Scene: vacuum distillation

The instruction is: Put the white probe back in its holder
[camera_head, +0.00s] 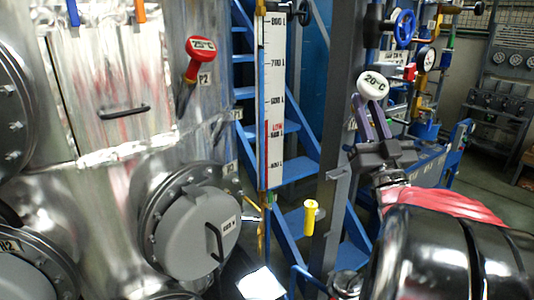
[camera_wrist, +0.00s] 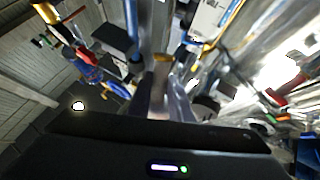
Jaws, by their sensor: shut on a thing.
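The white probe (camera_head: 373,85) has a round white head reading 20 °C, facing the body camera. My gripper (camera_head: 369,108) is shut on it just below the head, holding it in the air at the right of the body camera view. The probe's stem is hidden or cannot be made out. In the wrist view my gripper's fingers (camera_wrist: 166,97) show at the centre, and the probe is not clear between them. I cannot tell for sure which fitting is the white probe's holder.
A red probe (camera_head: 202,47) reading 25 °C sits on the metal vessel (camera_head: 110,110) by label P2. A white level scale (camera_head: 275,90), blue stairs (camera_head: 245,62) and a grey post (camera_head: 335,130) stand between vessel and gripper. A yellow flared piece (camera_head: 310,215) stands below. Valves (camera_head: 404,27) are behind.

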